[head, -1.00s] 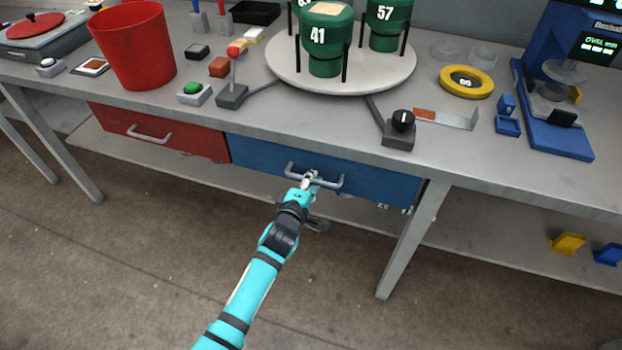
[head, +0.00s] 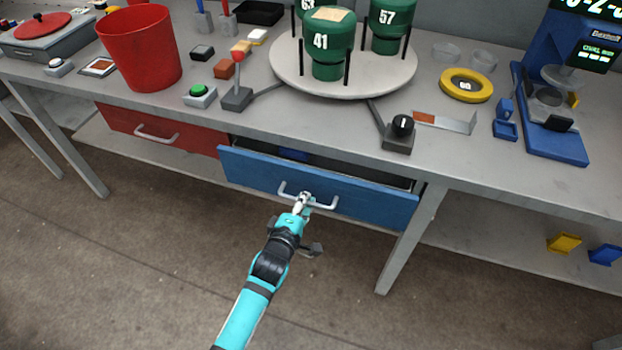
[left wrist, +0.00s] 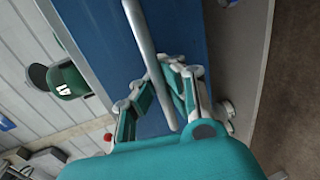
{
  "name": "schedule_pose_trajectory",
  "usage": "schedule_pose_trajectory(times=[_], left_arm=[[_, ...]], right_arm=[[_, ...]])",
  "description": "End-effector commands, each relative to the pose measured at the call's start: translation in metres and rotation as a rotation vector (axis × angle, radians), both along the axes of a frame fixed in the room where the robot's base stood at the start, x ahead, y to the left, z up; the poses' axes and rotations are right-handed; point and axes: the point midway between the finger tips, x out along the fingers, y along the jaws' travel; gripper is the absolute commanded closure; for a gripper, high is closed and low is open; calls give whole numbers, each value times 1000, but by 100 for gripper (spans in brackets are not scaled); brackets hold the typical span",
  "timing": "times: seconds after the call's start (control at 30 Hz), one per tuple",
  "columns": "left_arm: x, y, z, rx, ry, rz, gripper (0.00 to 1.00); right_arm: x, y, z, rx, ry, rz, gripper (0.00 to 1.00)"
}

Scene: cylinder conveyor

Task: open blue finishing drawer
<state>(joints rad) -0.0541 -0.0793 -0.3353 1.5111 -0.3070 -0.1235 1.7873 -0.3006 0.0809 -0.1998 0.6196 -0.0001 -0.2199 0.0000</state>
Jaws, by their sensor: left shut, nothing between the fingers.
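The blue drawer (head: 370,203) under the bench stands partly open, its front pulled out from the bench edge. A dark interior and a small blue patch show behind its top edge. Its grey handle (head: 324,206) runs across the front. My left gripper (head: 303,200) is at the middle of the handle, its fingers shut. In the left wrist view, the handle (left wrist: 148,50) passes across my left gripper (left wrist: 163,88) in front of the blue drawer front (left wrist: 100,35). I cannot tell how far the fingers reach behind the bar. My right gripper is not in view.
A closed red drawer (head: 165,132) is to the left. On the bench are a red bin (head: 140,50), a round turntable (head: 385,80) with green canisters and a black knob box (head: 398,135). A bench leg (head: 408,240) stands right of the blue drawer. The floor in front is clear.

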Motion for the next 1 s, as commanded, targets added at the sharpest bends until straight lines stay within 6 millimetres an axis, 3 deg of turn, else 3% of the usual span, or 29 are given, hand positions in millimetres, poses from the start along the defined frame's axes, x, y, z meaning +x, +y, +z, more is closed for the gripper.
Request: schedule_pose_trajectory(times=[0.03,0.2,0.6,0.8,1.0], left_arm=[[-16,5,4,0,8,2,100],[-61,20,5,3,8,1,100],[-161,53,3,4,5,-2,100],[-195,64,2,4,1,-2,100],[-214,70,2,3,-1,-1,100]], right_arm=[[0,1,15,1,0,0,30],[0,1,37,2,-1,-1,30],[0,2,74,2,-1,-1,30],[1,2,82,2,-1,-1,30],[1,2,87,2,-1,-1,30]])
